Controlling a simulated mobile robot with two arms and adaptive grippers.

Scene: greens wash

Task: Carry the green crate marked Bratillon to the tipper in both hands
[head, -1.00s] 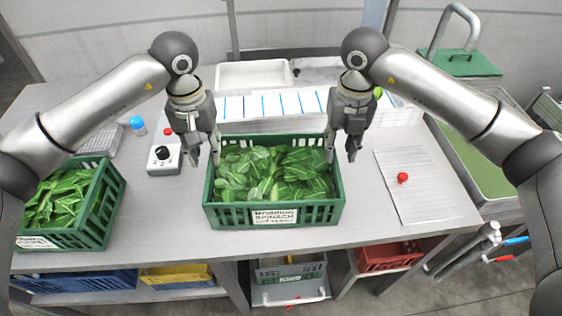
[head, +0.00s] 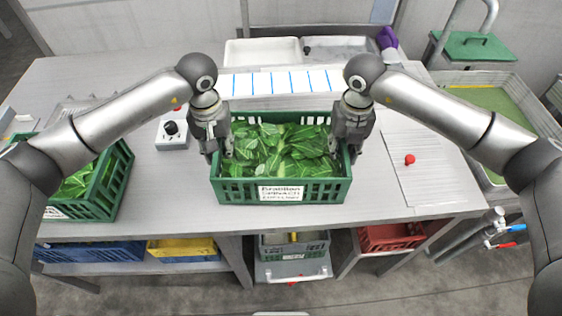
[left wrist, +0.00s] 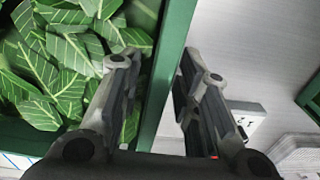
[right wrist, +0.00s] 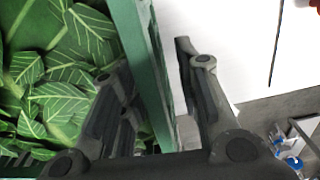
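The green crate (head: 230,192) marked Bratillon sits on the steel table, full of green leaves (head: 275,150), its white label facing me. My left gripper (head: 221,160) is at its left wall and my right gripper (head: 348,160) at its right wall. In the left wrist view the fingers (left wrist: 160,75) straddle the wall, one over the leaves and one outside, with gaps beside the wall. In the right wrist view the fingers (right wrist: 150,75) also straddle a wall and stand apart from it. Both grippers look open. I cannot tell which thing is the tipper.
Another green crate of leaves (head: 112,190) stands at the left. A control box with a black knob (head: 173,134) is between the crates. White trays (head: 262,52) and a blue-striped white surface (head: 270,83) lie behind. A red knob (head: 410,159) is on a ribbed panel at right.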

